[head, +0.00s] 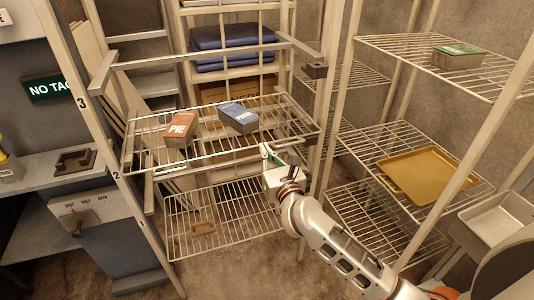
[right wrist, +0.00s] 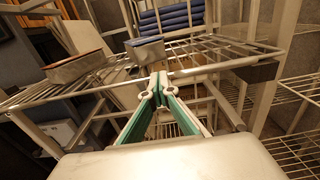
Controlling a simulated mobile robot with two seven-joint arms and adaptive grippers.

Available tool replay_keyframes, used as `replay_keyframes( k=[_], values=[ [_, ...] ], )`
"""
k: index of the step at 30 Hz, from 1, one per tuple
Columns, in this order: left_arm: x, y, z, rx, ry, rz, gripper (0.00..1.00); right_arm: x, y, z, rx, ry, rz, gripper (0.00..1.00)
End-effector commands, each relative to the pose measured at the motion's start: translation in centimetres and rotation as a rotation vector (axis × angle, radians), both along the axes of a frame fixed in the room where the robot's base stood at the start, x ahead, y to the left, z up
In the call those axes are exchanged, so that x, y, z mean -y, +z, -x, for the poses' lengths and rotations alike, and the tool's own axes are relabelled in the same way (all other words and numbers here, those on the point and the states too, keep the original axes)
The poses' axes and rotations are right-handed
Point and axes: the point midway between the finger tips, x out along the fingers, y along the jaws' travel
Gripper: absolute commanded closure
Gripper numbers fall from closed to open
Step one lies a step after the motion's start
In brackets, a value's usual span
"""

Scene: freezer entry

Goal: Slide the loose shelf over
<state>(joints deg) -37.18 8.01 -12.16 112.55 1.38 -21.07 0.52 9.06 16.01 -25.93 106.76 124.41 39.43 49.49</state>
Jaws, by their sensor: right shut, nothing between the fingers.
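The wire shelf (head: 280,112) sits mid-height in the pale rack at centre, sticking out toward me. It carries a red-brown PIE box (head: 180,129) and a blue box (head: 238,117). My right gripper (head: 267,153) is shut and empty at the shelf's front rail, right of its middle. In the right wrist view, the shut fingertips (right wrist: 158,84) line up with the front rail (right wrist: 215,68); I cannot tell whether they touch it. My left gripper is not in view. I cannot tell which shelf is loose beyond this one's position.
Folded blue cloths (head: 225,37) lie behind. At right, another rack holds a gold tray (head: 428,172) and a green-topped box (head: 457,55). A numbered post (head: 108,150) stands at left.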

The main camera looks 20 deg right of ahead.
Motion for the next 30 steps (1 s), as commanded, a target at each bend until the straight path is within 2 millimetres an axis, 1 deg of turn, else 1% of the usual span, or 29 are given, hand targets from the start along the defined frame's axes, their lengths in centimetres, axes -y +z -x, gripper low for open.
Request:
replay_keyframes(
  k=[1, 6, 9, 12, 15, 25, 30],
  values=[
    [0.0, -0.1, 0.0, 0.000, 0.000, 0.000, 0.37, 0.0, 0.2, -1.1, 0.003, 0.000, 0.002, 1.00],
    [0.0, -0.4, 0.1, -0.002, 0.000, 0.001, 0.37, 0.0, 0.1, -4.5, 0.003, -0.002, 0.001, 1.00],
    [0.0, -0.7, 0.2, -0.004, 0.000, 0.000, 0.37, 0.0, 0.1, -6.1, 0.002, -0.001, 0.000, 1.00],
    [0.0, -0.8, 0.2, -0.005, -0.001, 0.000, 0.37, 0.0, 0.1, -7.0, 0.001, -0.001, -0.001, 1.00],
    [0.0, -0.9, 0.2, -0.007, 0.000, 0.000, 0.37, 0.1, 0.1, -7.3, 0.001, -0.002, -0.001, 1.00],
    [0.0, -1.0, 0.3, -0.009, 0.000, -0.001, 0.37, 0.3, 0.2, -7.3, 0.002, -0.006, 0.000, 1.00],
    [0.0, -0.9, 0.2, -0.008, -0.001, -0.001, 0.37, -0.1, 0.3, -7.1, 0.003, -0.006, 0.000, 1.00]
  ],
)
